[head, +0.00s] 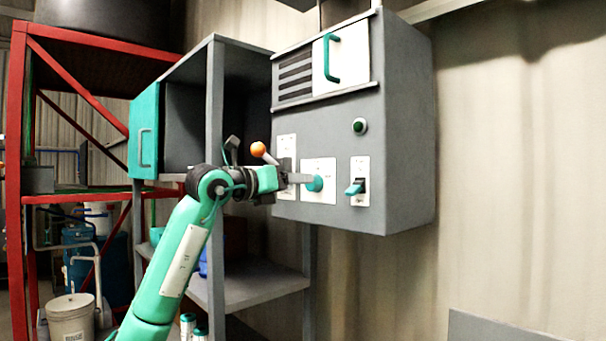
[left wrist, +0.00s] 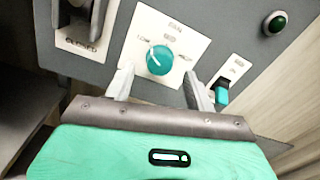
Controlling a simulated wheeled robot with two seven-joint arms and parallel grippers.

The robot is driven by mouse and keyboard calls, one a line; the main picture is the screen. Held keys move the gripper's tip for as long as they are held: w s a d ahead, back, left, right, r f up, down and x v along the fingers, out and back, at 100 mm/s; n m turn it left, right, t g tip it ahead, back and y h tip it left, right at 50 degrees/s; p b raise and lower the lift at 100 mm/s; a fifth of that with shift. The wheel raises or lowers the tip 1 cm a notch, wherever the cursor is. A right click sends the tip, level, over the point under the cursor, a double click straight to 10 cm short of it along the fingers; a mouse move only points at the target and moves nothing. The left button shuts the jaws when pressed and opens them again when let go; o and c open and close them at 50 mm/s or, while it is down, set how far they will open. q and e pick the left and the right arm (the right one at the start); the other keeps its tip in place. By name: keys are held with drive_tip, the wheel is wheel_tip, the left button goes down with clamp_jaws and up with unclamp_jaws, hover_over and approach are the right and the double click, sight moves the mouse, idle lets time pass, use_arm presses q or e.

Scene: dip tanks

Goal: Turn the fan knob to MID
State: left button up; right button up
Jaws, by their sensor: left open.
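The fan knob (head: 315,184) is a round teal dial on a white plate on the front of the grey control box. In the left wrist view the knob (left wrist: 160,62) has a white mark at its upper left, with small labels around it that look like LOW, MID and HIGH. My left gripper (head: 298,179) is in front of the knob, and in the left wrist view its fingers (left wrist: 155,88) are open, one to each lower side of the knob. No contact with the knob shows. My right gripper is not in view.
A teal rocker switch (head: 356,188) is right of the knob, and a green lamp (head: 359,126) sits above. An orange-balled lever (head: 258,149) stands out left of the knob. An open cabinet with a teal door (head: 144,131) is at the left. The right side is clear.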

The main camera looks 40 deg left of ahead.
sight(313, 184)
use_arm(q)
drive_tip(key=w, duration=0.3)
drive_tip(key=shift+w+d+p, duration=0.1)
drive_tip(key=shift+d+p, duration=0.1)
drive_tip(key=shift+p, duration=0.2)
drive_tip(key=c, duration=1)
